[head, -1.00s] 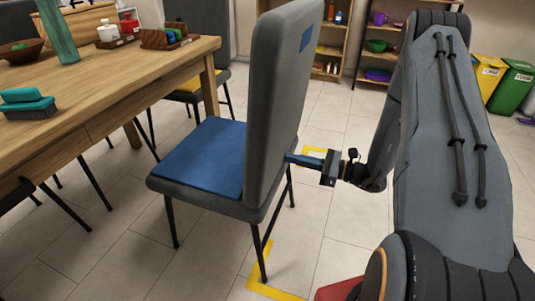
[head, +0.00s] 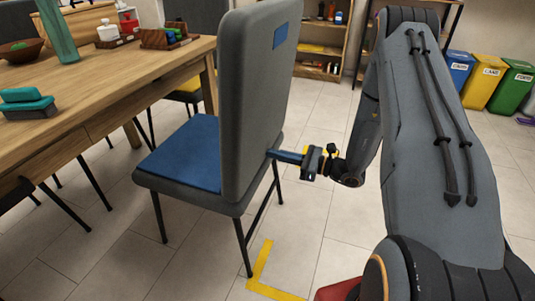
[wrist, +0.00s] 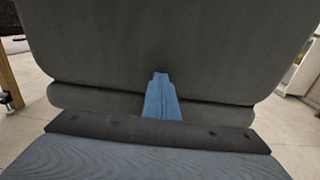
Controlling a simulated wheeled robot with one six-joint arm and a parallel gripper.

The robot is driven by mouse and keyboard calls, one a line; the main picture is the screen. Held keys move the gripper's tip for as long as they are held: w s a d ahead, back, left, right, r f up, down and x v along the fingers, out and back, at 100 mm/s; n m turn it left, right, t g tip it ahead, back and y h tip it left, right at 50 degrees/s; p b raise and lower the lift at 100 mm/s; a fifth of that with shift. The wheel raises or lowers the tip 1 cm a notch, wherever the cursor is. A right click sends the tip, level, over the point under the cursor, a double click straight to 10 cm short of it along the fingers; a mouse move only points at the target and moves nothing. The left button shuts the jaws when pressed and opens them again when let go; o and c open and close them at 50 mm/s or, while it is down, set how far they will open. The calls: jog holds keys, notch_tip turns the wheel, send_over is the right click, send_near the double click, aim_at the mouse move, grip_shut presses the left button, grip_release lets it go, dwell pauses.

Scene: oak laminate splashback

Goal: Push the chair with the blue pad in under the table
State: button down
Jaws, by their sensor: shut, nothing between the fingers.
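The chair with the blue pad (head: 185,152) stands upright to the right of the wooden table (head: 100,95), its grey back (head: 253,110) towards my arm. The front of its seat points at the table, and a strip of floor shows between seat and table edge. My gripper (head: 272,154) is shut and empty, with its blue fingertips at the lower part of the chair's back. In the wrist view the shut fingers (wrist: 160,85) lie against or very near the grey backrest (wrist: 165,45); the exact contact is hidden.
Yellow floor tape (head: 262,272) marks a corner behind the chair. Another chair with a yellow pad (head: 185,96) stands at the table's far side. Shelves and recycling bins (head: 482,82) stand at the back.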

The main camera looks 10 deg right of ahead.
jog(key=b, duration=0.3)
send_near(214, 140)
jog(key=shift+w+a+r, duration=0.2)
jog(key=shift+a+r, duration=0.3)
jog(key=shift+a, duration=0.9)
jog(key=shift+w+a+r, duration=0.25)
jog(key=shift+a+r, duration=0.25)
jog(key=shift+a, duration=0.85)
jog(key=shift+w+a+r, duration=0.2)
jog(key=shift+a+r, duration=0.3)
jog(key=shift+a, duration=0.9)
jog(key=shift+p+v, duration=1.75)
jog(key=shift+v, duration=3.4)
